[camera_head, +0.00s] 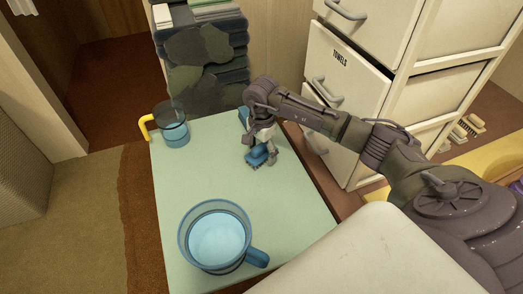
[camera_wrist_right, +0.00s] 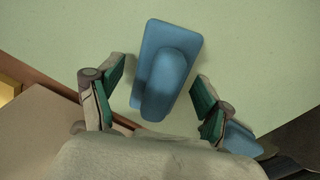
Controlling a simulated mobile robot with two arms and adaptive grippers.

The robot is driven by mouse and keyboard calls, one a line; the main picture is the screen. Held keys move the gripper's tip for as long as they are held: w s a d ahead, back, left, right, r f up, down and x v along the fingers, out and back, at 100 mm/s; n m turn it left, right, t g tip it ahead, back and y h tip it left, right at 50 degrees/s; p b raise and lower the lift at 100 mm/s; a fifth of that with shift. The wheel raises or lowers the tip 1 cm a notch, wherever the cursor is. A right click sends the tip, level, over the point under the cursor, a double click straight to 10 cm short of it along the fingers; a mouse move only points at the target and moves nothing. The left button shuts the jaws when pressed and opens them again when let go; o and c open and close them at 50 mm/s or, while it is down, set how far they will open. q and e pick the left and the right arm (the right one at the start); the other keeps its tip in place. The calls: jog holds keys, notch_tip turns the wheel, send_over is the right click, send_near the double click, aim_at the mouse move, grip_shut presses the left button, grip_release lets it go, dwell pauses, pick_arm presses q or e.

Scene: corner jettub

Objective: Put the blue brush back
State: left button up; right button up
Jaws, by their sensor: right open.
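The blue brush (camera_head: 257,157) lies on the pale green tabletop (camera_head: 185,185), near its right edge, with dark bristles showing at its front. In the right wrist view the blue brush (camera_wrist_right: 168,70) shows a flat block with a rounded grip on top. My right gripper (camera_head: 262,148) is above and beside it. Its green-padded fingers (camera_wrist_right: 158,92) are open on either side of the brush's near end, with gaps on both sides. My left gripper is out of view.
A clear blue mug (camera_head: 184,232) stands at the table's front, and a yellow-handled mug (camera_head: 172,137) at the back left. Another blue object (camera_wrist_right: 240,140) lies near the right finger. Folded towels (camera_head: 200,60) stand behind. Cream drawers (camera_head: 345,110) are right, with several brushes (camera_head: 465,130) beyond.

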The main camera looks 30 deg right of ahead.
aim_at(262, 145)
pick_arm(q)
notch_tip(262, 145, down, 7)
jog(key=p, duration=0.1)
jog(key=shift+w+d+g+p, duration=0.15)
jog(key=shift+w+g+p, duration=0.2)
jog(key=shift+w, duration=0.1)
pick_arm(e)
notch_tip(262, 145, up, 12)
jog(key=shift+f, duration=0.25)
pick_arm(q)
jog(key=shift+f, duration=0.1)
